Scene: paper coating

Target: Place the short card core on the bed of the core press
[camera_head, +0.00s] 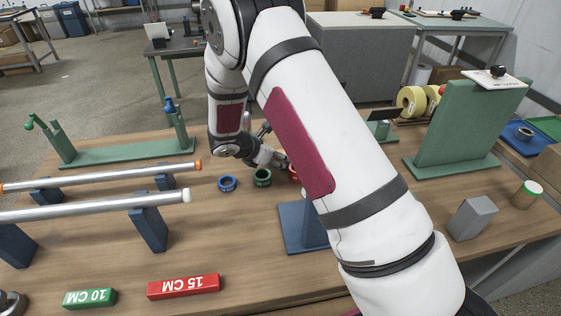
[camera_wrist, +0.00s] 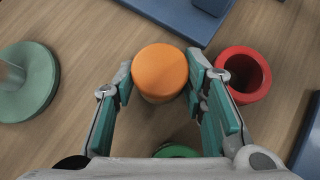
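A short round piece with an orange top (camera_wrist: 160,72) sits between the fingertips of my gripper (camera_wrist: 160,76) in the wrist view. Both fingertips appear to press its sides; its lower part is hidden. It may be the short card core. In the head view my gripper (camera_head: 272,160) is low over the table, partly behind my arm, and the orange piece is hidden there. A blue stand base (camera_head: 294,240) lies partly behind my arm. A green upright stand (camera_head: 462,125) is at the right. I cannot tell which stand is the core press.
Blue (camera_head: 228,184), green (camera_head: 263,178) and red (camera_wrist: 241,75) rings stand close to my gripper. Two silver rods (camera_head: 100,206) rest on blue supports at left. A grey block (camera_head: 472,218) and a green-rimmed cylinder (camera_head: 526,195) are at right. Red (camera_head: 184,287) and green (camera_head: 89,298) bars lie in front.

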